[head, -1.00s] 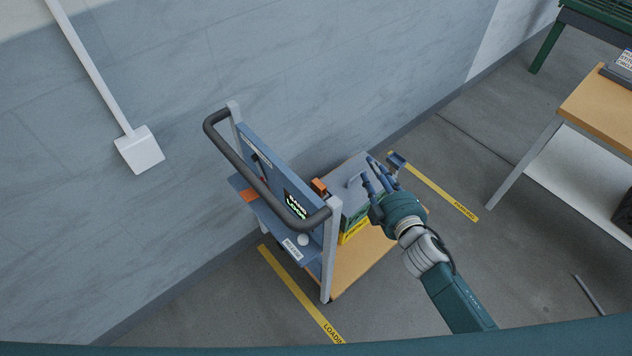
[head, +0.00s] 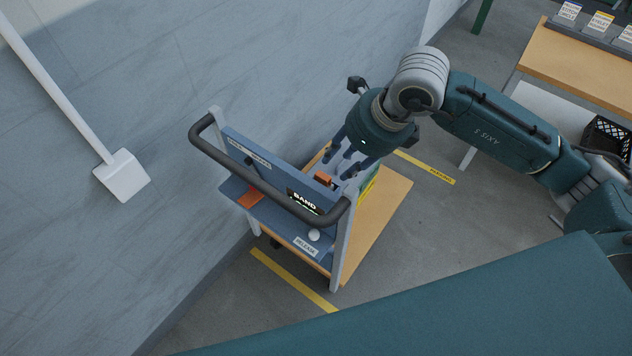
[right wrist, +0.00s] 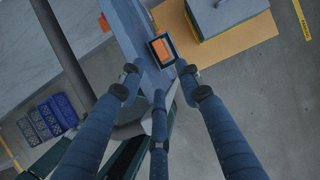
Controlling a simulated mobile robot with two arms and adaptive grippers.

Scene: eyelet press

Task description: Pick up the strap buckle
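What looks like the strap buckle, a small orange piece with a dark frame (head: 322,178), is at the cart's upright blue panel. It also shows in the right wrist view as an orange piece in a dark square frame (right wrist: 162,48). My right gripper (head: 341,158) is above the cart, its fingers pointing down close to the buckle. In the right wrist view, its three fingers (right wrist: 158,76) are spread with nothing between them, and the buckle lies just beyond the tips. Contact is not visible. My left gripper is not in view.
The cart has a dark handle bar (head: 262,180), a blue panel (head: 275,177) with a BAND display, and a wooden deck (head: 385,205). A wall stands behind it. A wooden table (head: 580,65) is at the right. Floor is clear between cart and table.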

